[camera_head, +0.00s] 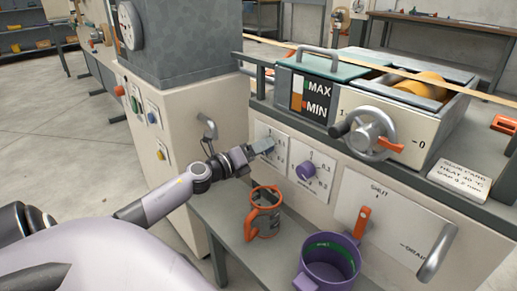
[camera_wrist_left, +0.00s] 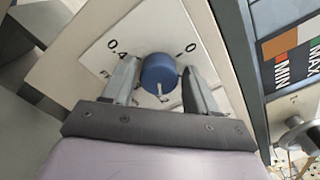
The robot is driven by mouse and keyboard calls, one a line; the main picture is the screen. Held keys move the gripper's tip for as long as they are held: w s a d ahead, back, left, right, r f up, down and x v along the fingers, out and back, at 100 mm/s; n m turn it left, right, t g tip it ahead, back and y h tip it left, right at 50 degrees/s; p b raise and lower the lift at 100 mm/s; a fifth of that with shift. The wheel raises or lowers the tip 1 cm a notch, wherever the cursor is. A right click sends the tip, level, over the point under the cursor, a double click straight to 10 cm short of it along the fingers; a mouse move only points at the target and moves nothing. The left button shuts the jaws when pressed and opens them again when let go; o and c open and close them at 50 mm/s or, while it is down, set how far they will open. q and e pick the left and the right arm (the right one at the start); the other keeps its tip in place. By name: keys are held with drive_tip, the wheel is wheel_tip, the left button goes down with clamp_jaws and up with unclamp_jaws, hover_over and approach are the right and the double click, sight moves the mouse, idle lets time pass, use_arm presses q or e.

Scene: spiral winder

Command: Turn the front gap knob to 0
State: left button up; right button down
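A blue knob (camera_wrist_left: 158,73) sits on a white dial plate (camera_wrist_left: 92,62) in the left wrist view. The marks "0" and "0.4" show above it to the right and left; its white pointer line points down, away from the "0". My left gripper (camera_wrist_left: 160,82) has a finger on each side of the knob, with a narrow gap at the right; it looks open around it. In the head view my left gripper (camera_head: 262,147) covers most of this left-hand dial. A purple knob (camera_head: 306,170) on a similar plate is to its right. My right gripper is not in view.
A handwheel (camera_head: 374,133) with a red pointer is above right.

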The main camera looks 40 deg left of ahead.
use_arm(q)
drive_tip(key=c, duration=0.7)
